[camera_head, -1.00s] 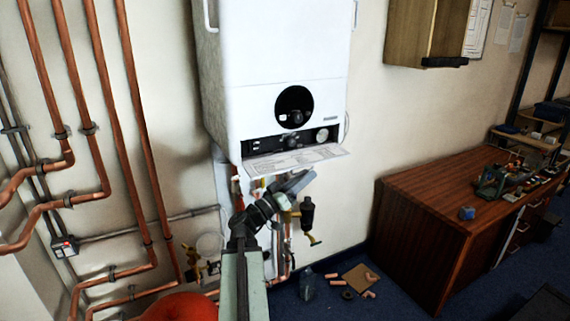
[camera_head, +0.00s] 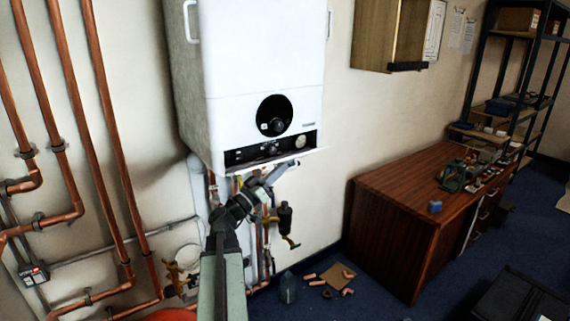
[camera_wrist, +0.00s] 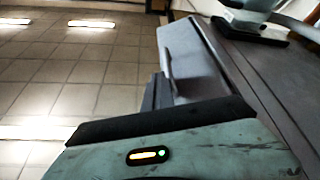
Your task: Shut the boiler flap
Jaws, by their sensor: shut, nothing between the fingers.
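The white boiler (camera_head: 262,65) hangs on the wall, with a round black dial and a dark control panel (camera_head: 270,149) low on its front. Its flap (camera_head: 304,157) shows almost edge-on as a thin pale strip along the bottom of the panel. The panel is still uncovered. My gripper (camera_head: 283,172) is shut and empty, right under the flap, its tip close to or against the underside; I cannot tell which. In the wrist view my gripper's green body (camera_wrist: 190,150) fills the front, and its contact with the flap is not clear.
Copper pipes (camera_head: 75,110) run down the wall at left. Valves and a dark fitting (camera_head: 285,218) hang below the boiler near my arm. A wooden desk (camera_head: 390,215) stands at right, with a wall cabinet (camera_head: 378,35) above. Loose parts (camera_head: 328,278) lie on the floor.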

